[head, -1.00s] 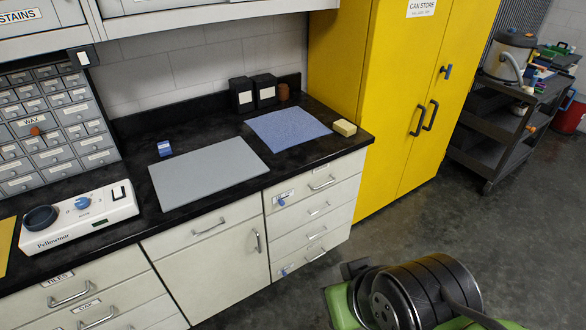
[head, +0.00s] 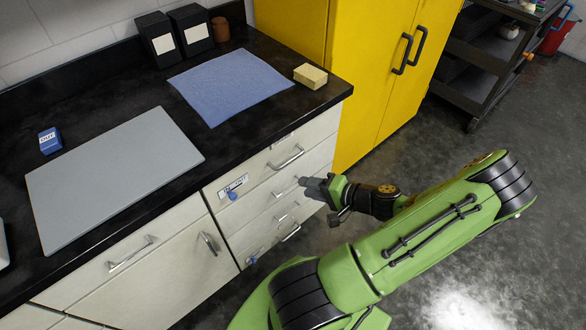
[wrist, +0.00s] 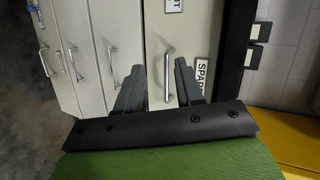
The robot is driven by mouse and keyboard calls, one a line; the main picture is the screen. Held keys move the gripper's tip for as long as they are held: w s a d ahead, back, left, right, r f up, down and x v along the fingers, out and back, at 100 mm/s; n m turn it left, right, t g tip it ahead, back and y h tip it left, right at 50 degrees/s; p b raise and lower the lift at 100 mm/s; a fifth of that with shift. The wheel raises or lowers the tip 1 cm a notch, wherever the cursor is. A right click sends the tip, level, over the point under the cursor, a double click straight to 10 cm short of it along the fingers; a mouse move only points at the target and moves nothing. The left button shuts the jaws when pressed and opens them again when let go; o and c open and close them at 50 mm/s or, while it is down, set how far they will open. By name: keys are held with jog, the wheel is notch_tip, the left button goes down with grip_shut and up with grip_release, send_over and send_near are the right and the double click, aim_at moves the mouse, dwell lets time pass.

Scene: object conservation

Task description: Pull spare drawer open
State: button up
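The spare drawer (wrist: 187,88) is the top drawer of the white stack under the counter, and it is shut. Its label (wrist: 202,72) reads "SPAR", the rest hidden behind my right finger. Its silver bar handle (wrist: 168,75) appears between my two fingers in the wrist view, and the same handle (head: 288,158) shows in the head view. My gripper (head: 312,184) is open and empty in front of the stack. It also shows in the wrist view (wrist: 159,68). I cannot tell how far the fingertips are from the handle.
Lower drawers with handles (wrist: 113,68) lie beneath. The black counter (head: 235,130) holds a blue cloth (head: 230,85), yellow sponge (head: 310,76) and grey mat (head: 115,170). A yellow cabinet (head: 350,70) stands right; floor in front is clear.

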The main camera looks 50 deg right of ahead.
jog(key=s+d+f+m+t+h, duration=0.2)
jog(key=s+d+m+h, duration=0.2)
jog(key=h, duration=0.1)
jog(key=b+x, duration=0.3)
jog(key=x, duration=1.2)
jog(key=shift+w+r+b, duration=0.2)
jog(key=shift+w+b, duration=0.15)
jog(key=shift+w, duration=0.05)
grip_shut()
